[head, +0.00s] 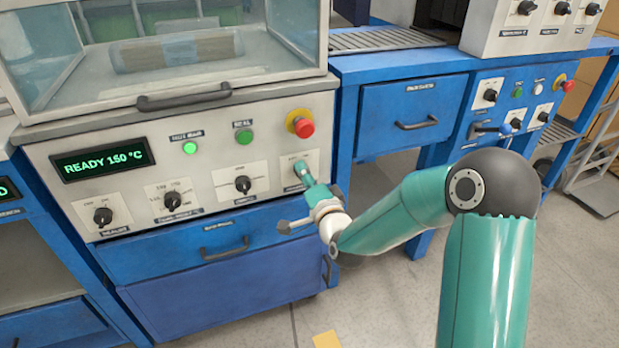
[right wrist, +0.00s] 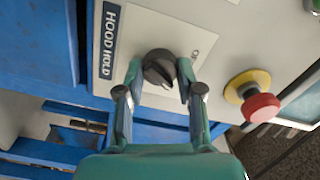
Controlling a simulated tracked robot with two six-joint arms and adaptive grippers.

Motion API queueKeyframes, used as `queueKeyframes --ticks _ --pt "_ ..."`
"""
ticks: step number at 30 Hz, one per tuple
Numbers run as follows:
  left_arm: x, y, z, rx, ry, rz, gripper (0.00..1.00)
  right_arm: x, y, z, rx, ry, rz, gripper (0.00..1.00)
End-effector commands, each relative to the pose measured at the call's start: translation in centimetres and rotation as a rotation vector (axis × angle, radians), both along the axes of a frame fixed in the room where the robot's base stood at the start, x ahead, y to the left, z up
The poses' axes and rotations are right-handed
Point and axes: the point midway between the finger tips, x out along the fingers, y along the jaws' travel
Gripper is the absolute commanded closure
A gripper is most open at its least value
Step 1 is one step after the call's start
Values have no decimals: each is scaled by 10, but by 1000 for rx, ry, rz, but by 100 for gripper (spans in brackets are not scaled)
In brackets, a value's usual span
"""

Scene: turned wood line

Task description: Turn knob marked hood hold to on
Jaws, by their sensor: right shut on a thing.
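The hood hold knob (right wrist: 158,68) is a black round knob on a white plate beside the "HOOD HOLD" label (right wrist: 107,40) in the right wrist view. My right gripper (right wrist: 157,80) is shut on this knob, one finger on each side. In the head view my right gripper (head: 308,178) reaches the rightmost plate of the cream panel and hides the knob. The knob's pointer setting is not clear to me. My left gripper is not in view.
A red emergency button (head: 304,127) sits just above the gripper; it also shows in the right wrist view (right wrist: 262,107). Other black knobs (head: 242,184) line the panel to the left. The display (head: 103,160) reads "READY 150 °C". Blue drawers (head: 200,245) lie below.

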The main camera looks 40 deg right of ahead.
Motion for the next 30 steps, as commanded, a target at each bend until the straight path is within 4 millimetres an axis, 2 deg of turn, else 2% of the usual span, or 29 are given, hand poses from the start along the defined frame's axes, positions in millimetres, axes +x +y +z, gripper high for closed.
queueKeyframes --ticks 7,8,12,23,30 --pt "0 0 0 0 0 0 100 -1 -4 -1 5 3 -12 98" --pt "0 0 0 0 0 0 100 -1 -4 -1 5 3 -12 60" --pt "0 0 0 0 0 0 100 -1 -4 -1 4 3 -10 39" --pt "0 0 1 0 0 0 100 -4 -1 -1 1 1 -4 39" --pt "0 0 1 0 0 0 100 -34 6 -2 2 3 -5 39"
